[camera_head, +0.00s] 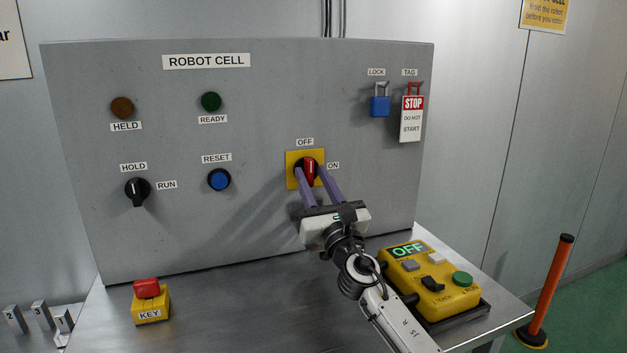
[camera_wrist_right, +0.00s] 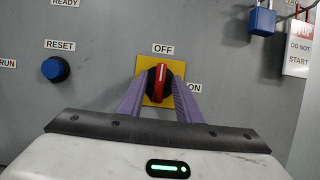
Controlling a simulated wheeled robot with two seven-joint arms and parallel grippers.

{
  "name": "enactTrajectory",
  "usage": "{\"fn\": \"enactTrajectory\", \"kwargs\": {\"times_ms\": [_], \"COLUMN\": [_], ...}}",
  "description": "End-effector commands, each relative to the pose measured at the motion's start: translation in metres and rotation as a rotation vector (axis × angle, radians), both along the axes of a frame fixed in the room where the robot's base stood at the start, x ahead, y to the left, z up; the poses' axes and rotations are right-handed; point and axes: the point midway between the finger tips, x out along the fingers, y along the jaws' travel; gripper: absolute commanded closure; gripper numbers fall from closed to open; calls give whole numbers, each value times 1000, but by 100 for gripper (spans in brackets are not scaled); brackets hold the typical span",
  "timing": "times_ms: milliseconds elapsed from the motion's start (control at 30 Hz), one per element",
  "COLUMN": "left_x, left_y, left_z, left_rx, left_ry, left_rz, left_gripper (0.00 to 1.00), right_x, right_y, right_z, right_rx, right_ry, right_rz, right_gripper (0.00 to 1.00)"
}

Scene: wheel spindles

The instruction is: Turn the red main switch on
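The red main switch (camera_head: 310,171) is a red handle on a black round base over a yellow plate, right of centre on the grey panel. Its handle stands upright, in line with the OFF label above; the ON label is to its right. It also shows in the right wrist view (camera_wrist_right: 160,82). My right gripper (camera_head: 309,167) has its two purple fingers spread, one on each side of the handle, with a gap visible on both sides in the right wrist view (camera_wrist_right: 158,79). The fingertips are close to the plate; whether they touch it I cannot tell. My left gripper is not in view.
A blue padlock (camera_head: 380,106) and a STOP tag (camera_head: 411,119) hang on the panel, upper right. A black HOLD/RUN knob (camera_head: 138,190) and blue RESET button (camera_head: 219,180) are left. A yellow pendant (camera_head: 433,283) reading OFF and a yellow KEY box (camera_head: 151,305) are on the metal table.

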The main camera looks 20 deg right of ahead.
Motion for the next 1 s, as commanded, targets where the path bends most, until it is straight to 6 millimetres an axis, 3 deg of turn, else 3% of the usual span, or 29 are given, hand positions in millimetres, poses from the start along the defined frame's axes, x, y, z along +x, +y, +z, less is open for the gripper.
{"fn": "enactTrajectory", "kwargs": {"times_ms": [133,300,667,1000], "left_x": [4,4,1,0], "left_y": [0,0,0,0], "left_z": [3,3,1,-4], "left_rx": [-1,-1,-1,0], "left_ry": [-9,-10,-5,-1], "left_rz": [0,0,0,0], "left_gripper": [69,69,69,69], "right_x": [0,0,0,0], "right_y": [0,0,0,2], "right_z": [0,0,-1,-1], "right_rx": [0,-1,32,246], "right_ry": [0,0,1,10], "right_rz": [0,0,-1,1], "right_gripper": [70,99,100,100]}}
